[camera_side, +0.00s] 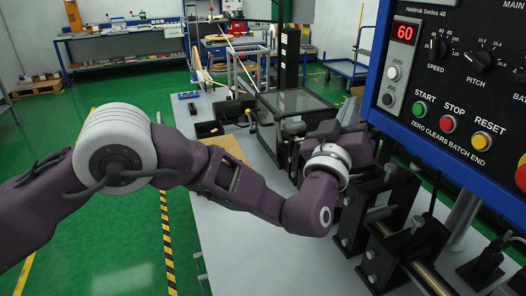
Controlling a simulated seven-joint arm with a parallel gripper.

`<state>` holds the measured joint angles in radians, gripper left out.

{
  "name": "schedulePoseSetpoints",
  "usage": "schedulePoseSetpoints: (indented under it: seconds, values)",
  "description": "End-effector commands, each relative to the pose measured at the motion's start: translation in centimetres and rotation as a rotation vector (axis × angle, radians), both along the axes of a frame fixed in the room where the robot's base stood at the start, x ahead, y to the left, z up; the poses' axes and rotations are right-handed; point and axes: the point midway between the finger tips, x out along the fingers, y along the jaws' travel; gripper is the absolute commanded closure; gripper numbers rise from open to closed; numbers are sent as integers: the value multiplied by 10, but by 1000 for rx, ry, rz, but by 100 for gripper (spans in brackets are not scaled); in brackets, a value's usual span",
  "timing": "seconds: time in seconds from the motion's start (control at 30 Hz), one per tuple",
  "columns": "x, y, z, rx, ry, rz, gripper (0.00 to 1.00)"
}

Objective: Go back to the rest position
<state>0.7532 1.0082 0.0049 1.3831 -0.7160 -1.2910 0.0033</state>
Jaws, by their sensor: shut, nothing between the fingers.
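My gripper (292,128) is at the end of my purple arm, near the middle of the side view. It is small and dark against the dark machine parts, and it is shut with nothing seen in it. It is over the far part of the grey work table (253,246), left of the control panel (452,108) and apart from its buttons. My forearm reaches across the table from the left.
The panel has a display (403,32) reading 60, with START (420,108), STOP (447,123) and RESET (482,139) buttons. Black machine brackets (384,213) stand at the right, close to my wrist. A dark framed box (296,103) stands behind. The table's near left part is clear.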

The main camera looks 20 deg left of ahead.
Motion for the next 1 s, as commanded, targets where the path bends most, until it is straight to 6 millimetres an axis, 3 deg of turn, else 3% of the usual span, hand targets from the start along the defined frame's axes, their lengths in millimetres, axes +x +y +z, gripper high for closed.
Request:
schedulePoseSetpoints:
  seconds: [0.17, 0.27, 0.37, 0.47, 0.53, 0.7, 0.8, 0.9, 1.0]
  values:
    - [5, 7, 12, 4, 23, -14, 100]
    - [12, 33, 49, 31, 119, -73, 100]
    - [-3, 79, 86, 99, 276, -159, 100]
    - [-51, 134, 101, 191, 455, -225, 100]
    - [-104, 175, 96, 266, 594, -255, 100]
    - [-243, 258, 47, 407, 917, -255, 100]
    - [-319, 293, 10, 459, 1087, -228, 100]
    - [-377, 316, -21, 486, 1221, -198, 100]
    - [-413, 328, -41, 498, 1305, -177, 100]
